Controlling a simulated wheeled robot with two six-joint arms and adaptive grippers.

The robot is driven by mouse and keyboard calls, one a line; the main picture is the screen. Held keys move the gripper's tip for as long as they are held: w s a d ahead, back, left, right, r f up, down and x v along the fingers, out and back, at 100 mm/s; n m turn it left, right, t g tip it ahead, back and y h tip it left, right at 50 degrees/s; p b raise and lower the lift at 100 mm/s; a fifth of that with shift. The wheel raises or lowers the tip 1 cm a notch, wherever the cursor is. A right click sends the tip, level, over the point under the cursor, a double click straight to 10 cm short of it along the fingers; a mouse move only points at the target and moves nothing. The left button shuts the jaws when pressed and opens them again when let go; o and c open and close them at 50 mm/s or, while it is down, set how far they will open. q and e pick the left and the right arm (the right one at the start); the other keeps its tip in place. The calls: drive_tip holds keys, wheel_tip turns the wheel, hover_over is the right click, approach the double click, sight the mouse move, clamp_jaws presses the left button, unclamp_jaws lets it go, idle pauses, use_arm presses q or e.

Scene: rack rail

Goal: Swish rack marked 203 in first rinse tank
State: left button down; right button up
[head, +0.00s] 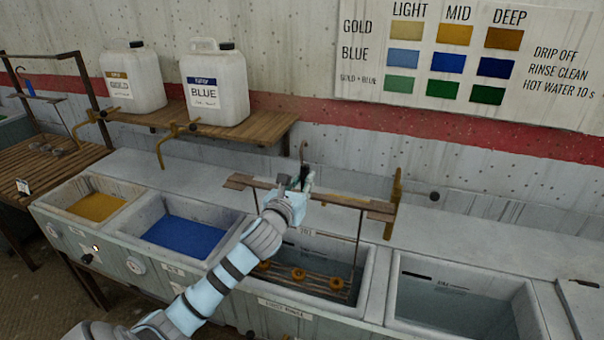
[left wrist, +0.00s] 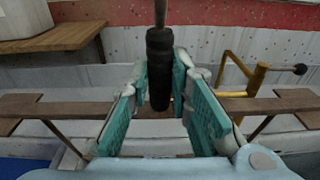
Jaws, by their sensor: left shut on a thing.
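The rack has a brown crossbar (head: 345,198) with thin rods down to a slatted tray (head: 318,284) holding several orange pieces. The tray hangs inside the rinse tank (head: 366,312), in the middle right of the head view. A small tag on the rack is too small to read surely. My left gripper (head: 303,180) is shut on the rack's black upright handle (left wrist: 160,65), above the crossbar, which also shows in the left wrist view (left wrist: 70,109). My arm hides the tank's left part. My right gripper is not in view.
Left of this tank are a blue bath (head: 183,236) and a yellow bath (head: 97,207); right is another tank (head: 455,306). A brass tap (head: 393,200) stands close to the crossbar's right end. Two jugs, GOLD (head: 133,78) and BLUE (head: 214,88), stand on a shelf behind.

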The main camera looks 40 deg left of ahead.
use_arm(q)
wheel_tip(320, 180, down, 10)
drive_tip(key=b, duration=0.4)
drive_tip(key=shift+r, duration=0.25)
drive_tip(key=shift+d, duration=0.1)
drive_tip(key=shift+s+d+p, duration=0.2)
drive_tip(key=shift+s+p, duration=0.1)
drive_tip(key=shift+s, duration=0.4)
drive_tip(key=shift+w, duration=0.1)
drive_tip(key=p+x, duration=0.1)
drive_tip(key=x, duration=0.2)
drive_tip(key=shift+a+r, duration=0.1)
drive_tip(key=shift+r, duration=0.05)
idle(2.0)
